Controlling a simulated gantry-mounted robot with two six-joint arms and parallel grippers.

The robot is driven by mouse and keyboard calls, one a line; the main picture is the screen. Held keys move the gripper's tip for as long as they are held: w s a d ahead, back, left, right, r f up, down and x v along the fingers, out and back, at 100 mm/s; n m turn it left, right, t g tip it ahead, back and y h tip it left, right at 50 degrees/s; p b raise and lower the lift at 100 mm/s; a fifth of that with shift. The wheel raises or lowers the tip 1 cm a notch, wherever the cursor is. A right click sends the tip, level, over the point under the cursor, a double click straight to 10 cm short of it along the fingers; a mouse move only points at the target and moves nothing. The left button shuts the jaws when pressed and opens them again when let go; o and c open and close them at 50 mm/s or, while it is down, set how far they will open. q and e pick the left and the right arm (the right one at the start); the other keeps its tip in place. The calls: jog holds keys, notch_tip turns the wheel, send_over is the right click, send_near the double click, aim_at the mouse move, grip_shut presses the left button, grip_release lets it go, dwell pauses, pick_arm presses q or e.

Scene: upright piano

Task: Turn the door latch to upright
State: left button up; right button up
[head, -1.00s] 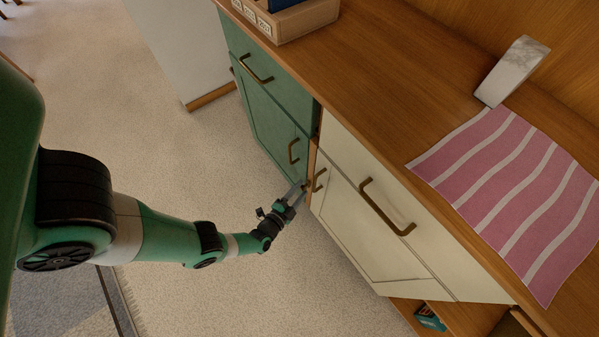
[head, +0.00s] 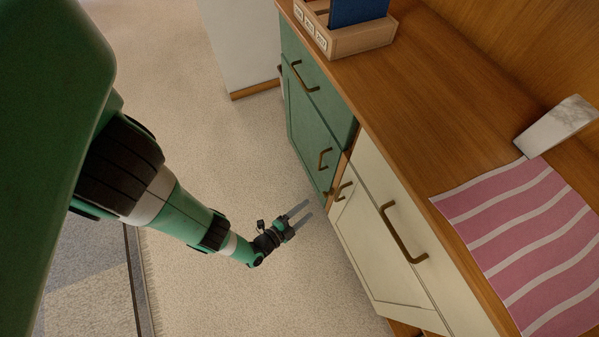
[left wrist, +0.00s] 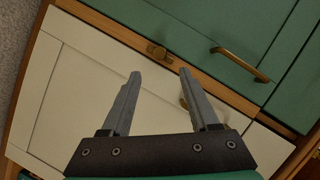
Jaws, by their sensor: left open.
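The door latch (left wrist: 158,51) is a small brass piece on the wooden strip between the cream door (left wrist: 82,92) and the green door (left wrist: 195,25). It shows just beyond my fingertips in the left wrist view, and its exact angle is hard to tell. In the head view it is too small to make out clearly. My left gripper (head: 309,209) is open and empty, a little in front of the cabinet front and apart from it. Its two fingers (left wrist: 160,72) point toward the latch side of the cream door. My right gripper is not in view.
Brass handles sit on the green door (head: 324,158), the cream door (head: 343,190) and the cream drawer (head: 402,232). The wooden top holds a striped cloth (head: 520,235), a grey-white block (head: 556,125) and a wooden box (head: 360,38). Open carpet (head: 215,120) lies left of the cabinet.

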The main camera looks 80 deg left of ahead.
pick_arm(q)
jog(key=shift+p+v, duration=0.3)
jog(key=shift+v, duration=1)
